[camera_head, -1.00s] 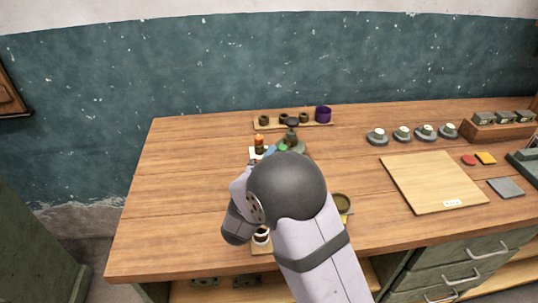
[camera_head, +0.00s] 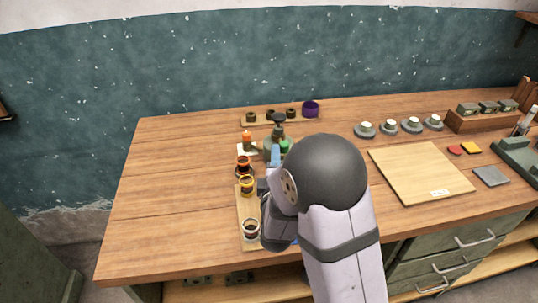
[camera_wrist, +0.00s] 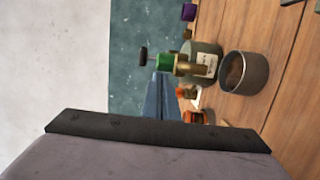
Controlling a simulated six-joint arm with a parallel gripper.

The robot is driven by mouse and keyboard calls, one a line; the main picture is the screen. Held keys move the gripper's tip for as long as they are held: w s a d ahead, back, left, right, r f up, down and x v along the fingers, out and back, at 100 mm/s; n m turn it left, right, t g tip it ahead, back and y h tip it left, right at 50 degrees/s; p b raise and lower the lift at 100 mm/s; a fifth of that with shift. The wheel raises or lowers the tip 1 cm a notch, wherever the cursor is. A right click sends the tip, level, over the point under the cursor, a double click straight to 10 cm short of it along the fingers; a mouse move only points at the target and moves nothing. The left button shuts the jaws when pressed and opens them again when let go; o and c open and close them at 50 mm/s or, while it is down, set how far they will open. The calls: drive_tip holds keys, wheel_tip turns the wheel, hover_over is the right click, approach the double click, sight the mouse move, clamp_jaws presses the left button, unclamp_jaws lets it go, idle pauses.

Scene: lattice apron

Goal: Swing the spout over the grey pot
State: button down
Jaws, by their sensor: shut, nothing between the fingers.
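A squat grey-green dispenser (camera_head: 270,150) with a black knob stands left of centre in the head view, partly behind my gripper. In the wrist view, where the scene lies sideways, the dispenser (camera_wrist: 207,60) shows a pale label, a brass neck, and a green part (camera_wrist: 165,62). I cannot clearly tell which way its spout points. A round grey pot (camera_wrist: 245,72), brown inside, stands near it; my arm seems to hide it in the head view. My gripper (camera_wrist: 162,82) has blue fingers, shut and empty, close to the green part; contact is unclear. It shows also in the head view (camera_head: 275,155).
A wooden board (camera_head: 243,212) with several small, coloured-rim pots lies left of my arm. A back tray (camera_head: 262,121) holds several cups. A pale cutting board (camera_head: 420,172) lies right. The table's left side is clear.

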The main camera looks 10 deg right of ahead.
drive_tip(key=shift+s+d, duration=0.1)
drive_tip(key=shift+d, duration=0.3)
drive_tip(key=shift+s, duration=0.15)
drive_tip(key=s+a+p, duration=0.2)
drive_tip(key=s+p, duration=0.4)
drive_tip(key=p, duration=0.3)
drive_tip(key=shift+s, duration=0.4)
idle(0.5)
